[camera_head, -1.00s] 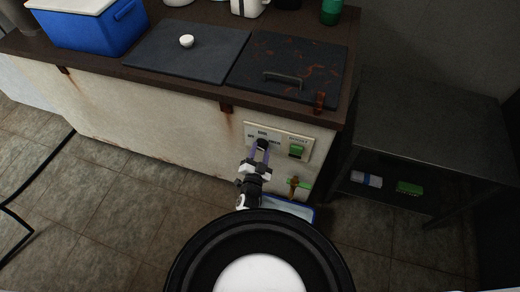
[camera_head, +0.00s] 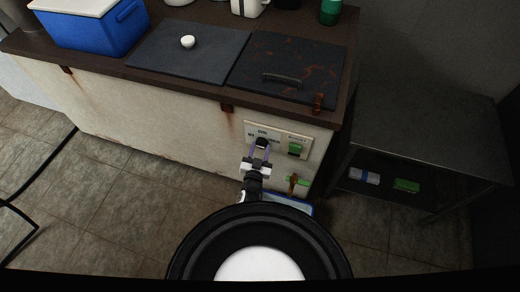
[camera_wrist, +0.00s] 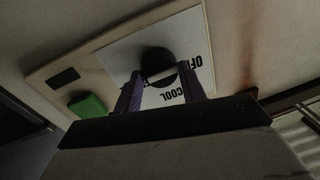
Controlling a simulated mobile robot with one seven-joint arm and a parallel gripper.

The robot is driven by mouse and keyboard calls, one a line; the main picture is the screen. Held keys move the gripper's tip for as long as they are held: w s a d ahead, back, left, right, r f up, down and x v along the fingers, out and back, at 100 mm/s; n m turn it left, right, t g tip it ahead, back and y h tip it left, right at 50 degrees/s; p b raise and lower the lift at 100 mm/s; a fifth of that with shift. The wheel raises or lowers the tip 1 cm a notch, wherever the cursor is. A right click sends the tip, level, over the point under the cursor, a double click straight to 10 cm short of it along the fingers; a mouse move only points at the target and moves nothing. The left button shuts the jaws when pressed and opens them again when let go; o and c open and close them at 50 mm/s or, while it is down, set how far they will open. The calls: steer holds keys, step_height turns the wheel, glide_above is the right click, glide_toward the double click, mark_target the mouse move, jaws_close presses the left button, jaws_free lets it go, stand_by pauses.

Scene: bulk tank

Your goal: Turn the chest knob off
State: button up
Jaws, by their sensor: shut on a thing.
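The chest knob (camera_wrist: 158,62) is black and round, on a white label plate (camera_wrist: 195,40) with the words OFF and COOL. In the head view the knob (camera_head: 262,142) sits on the control panel (camera_head: 308,143) on the front of the white chest (camera_head: 170,120). My gripper (camera_wrist: 161,78) has its purple fingers on both sides of the knob and is shut on it. In the head view my gripper (camera_head: 260,150) reaches the panel from below. The fingers hide part of the label, and the knob's exact pointing direction cannot be told.
A green switch (camera_head: 295,149) is right of the knob on the same panel. A tap with a green handle (camera_head: 296,181) is below it, over a blue-rimmed tray (camera_head: 300,206). A dark shelf table (camera_head: 425,135) stands to the right.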

steer(key=shift+w+r, duration=0.1)
steer(key=shift+r, duration=0.05)
steer(key=o, duration=1)
steer(key=shift+s, duration=0.25)
